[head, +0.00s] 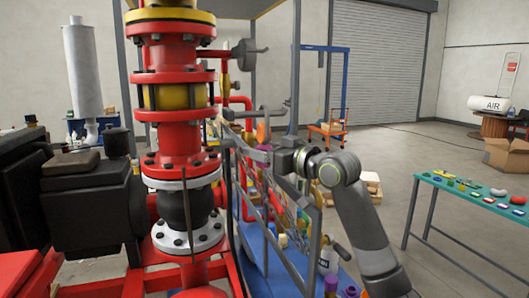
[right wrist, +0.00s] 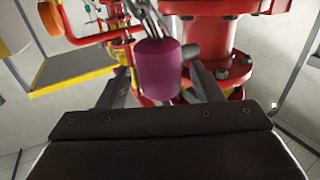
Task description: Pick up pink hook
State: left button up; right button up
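A magenta, pink-purple cylinder (right wrist: 157,70) with grey metal pieces at its top end shows in the right wrist view. It is the pinkest thing near my gripper, but I cannot make out a clear hook shape. My right gripper (right wrist: 161,88) has its two fingers apart, one on each side of the cylinder, with visible gaps. I see no firm contact. My left gripper is in no view.
The red flanged column (head: 178,125) stands close left of my right gripper. A grey rail frame (head: 300,235) and red pipes surround it. A green table (head: 470,195) with small parts stands at the right. The floor between is largely clear.

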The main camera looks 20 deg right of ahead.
jog(key=c, duration=1)
jog(key=shift+r, duration=0.1)
jog(key=shift+c, duration=0.2)
